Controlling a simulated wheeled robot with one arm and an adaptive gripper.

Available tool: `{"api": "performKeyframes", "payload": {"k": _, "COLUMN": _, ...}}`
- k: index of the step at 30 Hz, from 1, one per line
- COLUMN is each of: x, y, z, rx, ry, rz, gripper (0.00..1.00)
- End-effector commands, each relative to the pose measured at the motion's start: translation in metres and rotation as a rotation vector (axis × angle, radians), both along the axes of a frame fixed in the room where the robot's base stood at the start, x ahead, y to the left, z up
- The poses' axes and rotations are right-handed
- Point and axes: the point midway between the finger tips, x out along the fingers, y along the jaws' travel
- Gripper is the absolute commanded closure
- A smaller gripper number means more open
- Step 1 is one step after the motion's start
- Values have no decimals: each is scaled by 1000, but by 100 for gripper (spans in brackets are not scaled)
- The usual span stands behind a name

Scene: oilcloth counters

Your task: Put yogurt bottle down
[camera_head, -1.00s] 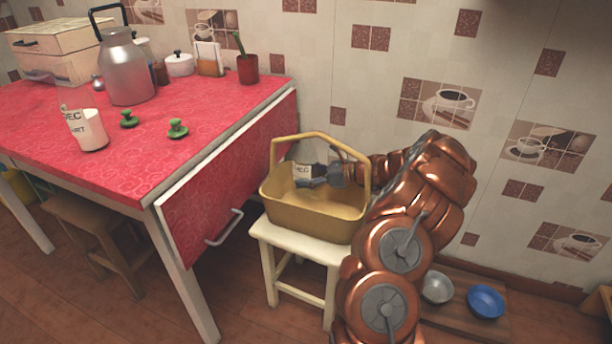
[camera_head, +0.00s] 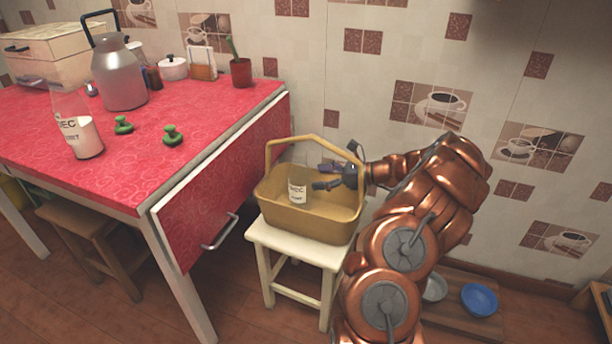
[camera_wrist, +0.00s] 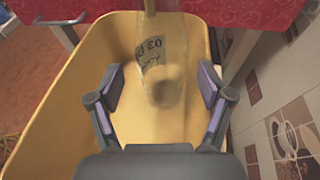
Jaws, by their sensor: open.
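A clear yogurt bottle with a white label (camera_head: 297,191) stands inside the yellow basket (camera_head: 313,224), near its left part. It also shows in the wrist view (camera_wrist: 160,62), beyond my fingertips, inside the basket (camera_wrist: 55,115). My gripper (camera_head: 322,177) is over the basket, to the right of the bottle. In the wrist view my gripper (camera_wrist: 162,82) has its two fingers spread apart, with nothing held between them. A second yogurt bottle (camera_head: 82,138) with a white label stands on the red table (camera_head: 50,165).
The basket sits on a white stool (camera_head: 290,243) beside the table's hanging red flap (camera_head: 225,180). Its tall handle (camera_head: 270,160) arches over it near my gripper. A metal can (camera_head: 120,80) and two green objects (camera_head: 172,135) are on the table. A blue bowl (camera_head: 480,299) is low at right.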

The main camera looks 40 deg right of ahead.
Motion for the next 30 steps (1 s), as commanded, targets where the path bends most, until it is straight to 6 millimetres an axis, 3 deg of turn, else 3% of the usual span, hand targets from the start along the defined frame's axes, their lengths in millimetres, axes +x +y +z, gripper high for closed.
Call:
{"api": "performKeyframes", "payload": {"k": 6, "x": -26, "y": -25, "z": 12, "rx": -1, "ry": -1, "rz": -4, "gripper": 20}}
{"api": "performKeyframes", "payload": {"k": 12, "x": -39, "y": -34, "z": 15, "rx": 3, "ry": 0, "rz": -1, "gripper": 20}}
{"api": "performKeyframes", "payload": {"k": 30, "x": -41, "y": -35, "z": 15, "rx": 2, "ry": -1, "rz": 1, "gripper": 20}}
